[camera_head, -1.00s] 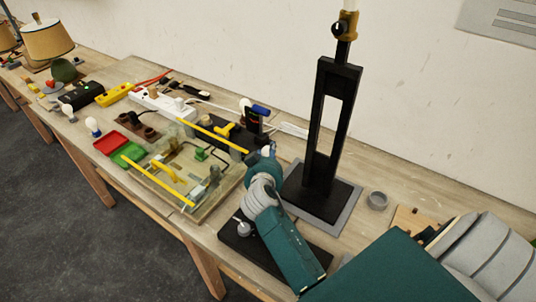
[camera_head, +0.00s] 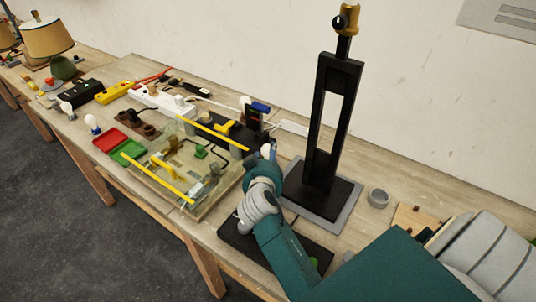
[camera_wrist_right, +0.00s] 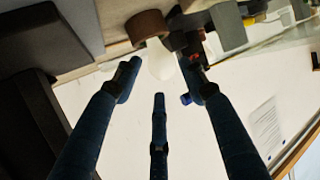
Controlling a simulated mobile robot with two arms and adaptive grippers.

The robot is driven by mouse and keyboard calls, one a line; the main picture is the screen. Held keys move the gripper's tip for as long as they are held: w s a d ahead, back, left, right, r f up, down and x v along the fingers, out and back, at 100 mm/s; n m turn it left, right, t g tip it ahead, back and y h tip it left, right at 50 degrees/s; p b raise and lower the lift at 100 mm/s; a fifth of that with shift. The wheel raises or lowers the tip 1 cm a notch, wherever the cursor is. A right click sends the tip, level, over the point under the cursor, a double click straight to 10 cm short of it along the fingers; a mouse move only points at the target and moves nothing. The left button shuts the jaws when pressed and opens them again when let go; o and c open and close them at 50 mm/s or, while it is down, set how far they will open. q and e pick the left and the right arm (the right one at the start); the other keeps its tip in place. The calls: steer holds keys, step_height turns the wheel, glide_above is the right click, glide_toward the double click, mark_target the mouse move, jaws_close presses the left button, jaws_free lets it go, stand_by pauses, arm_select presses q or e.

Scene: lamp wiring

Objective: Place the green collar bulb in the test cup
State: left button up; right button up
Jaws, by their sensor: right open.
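My right gripper (camera_head: 268,155) is open, its fingers beside the board's right edge. In the right wrist view its three fingers (camera_wrist_right: 158,95) are spread near a white bulb (camera_wrist_right: 161,60), which appears beside or against a brown round part (camera_wrist_right: 147,26). No green collar can be made out on this bulb. A small green spot (camera_head: 313,262) shows on the black base below my right arm; I cannot tell what it is. I cannot identify the test cup with certainty; brown cups (camera_head: 150,132) stand behind the red tray. My left gripper is out of view.
A tall black lamp stand (camera_head: 325,135) rises just right of my gripper. The wiring board (camera_head: 205,190) with yellow bars lies to the left. Other bulbs (camera_head: 66,108) stand near red (camera_head: 108,140) and green trays (camera_head: 122,158). A grey ring (camera_head: 378,198) lies right of the stand.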

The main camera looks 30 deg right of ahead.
steer(key=shift+b+v, duration=0.35)
steer(key=shift+v, duration=1.75)
